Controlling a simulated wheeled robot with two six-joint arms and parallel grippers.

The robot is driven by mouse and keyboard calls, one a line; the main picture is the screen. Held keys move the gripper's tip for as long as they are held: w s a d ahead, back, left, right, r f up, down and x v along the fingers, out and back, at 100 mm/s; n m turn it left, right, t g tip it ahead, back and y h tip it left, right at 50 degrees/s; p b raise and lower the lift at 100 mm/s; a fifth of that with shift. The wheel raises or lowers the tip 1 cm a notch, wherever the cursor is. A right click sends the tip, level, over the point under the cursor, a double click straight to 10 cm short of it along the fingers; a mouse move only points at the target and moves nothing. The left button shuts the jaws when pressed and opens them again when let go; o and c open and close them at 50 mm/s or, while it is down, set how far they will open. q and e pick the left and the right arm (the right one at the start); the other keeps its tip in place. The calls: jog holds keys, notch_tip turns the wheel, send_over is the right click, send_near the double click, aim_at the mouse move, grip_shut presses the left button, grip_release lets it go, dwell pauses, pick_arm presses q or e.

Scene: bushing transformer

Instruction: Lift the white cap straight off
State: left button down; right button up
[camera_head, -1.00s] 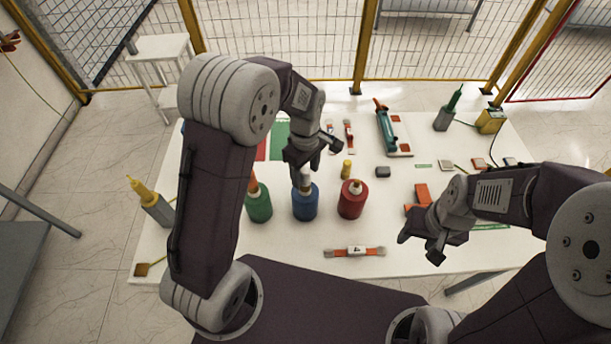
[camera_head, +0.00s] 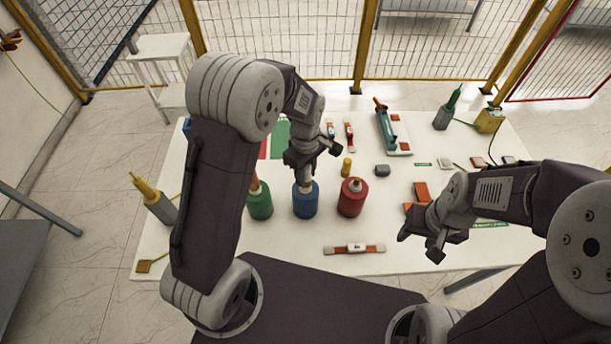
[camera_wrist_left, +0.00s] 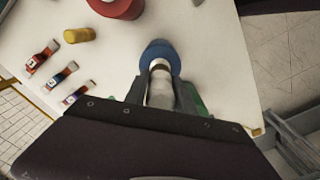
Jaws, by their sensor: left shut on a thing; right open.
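My left gripper (camera_head: 306,174) is over the blue bushing (camera_head: 305,204), pointing down. In the left wrist view, its two fingers (camera_wrist_left: 160,84) are shut on the white cap (camera_wrist_left: 160,93), a pale cylinder in line with the blue bushing (camera_wrist_left: 159,47). A whitish and brown section shows between the cap and the blue body; I cannot tell whether cap and bushing still touch. In the head view the gripper largely hides the cap. My right gripper (camera_head: 420,240) is open and empty over the table's right side.
A green bushing (camera_head: 260,205) and a red bushing (camera_head: 352,200) stand close on either side of the blue one. A yellow cylinder (camera_head: 347,167) is behind. A teal tool (camera_head: 385,130) lies at the back.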

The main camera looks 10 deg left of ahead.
pick_arm(q)
notch_tip(320, 180, up, 3)
jog(key=shift+w+f+b, duration=0.15)
jog(key=shift+b, duration=0.3)
jog(key=s+d+r+b, duration=0.3)
jog(key=s+d+r, duration=0.4)
jog(key=s, duration=0.2)
notch_tip(320, 180, up, 7)
jog(key=p, duration=0.7)
jog(key=shift+s+d+r, duration=0.15)
jog(key=shift+s+r, duration=0.05)
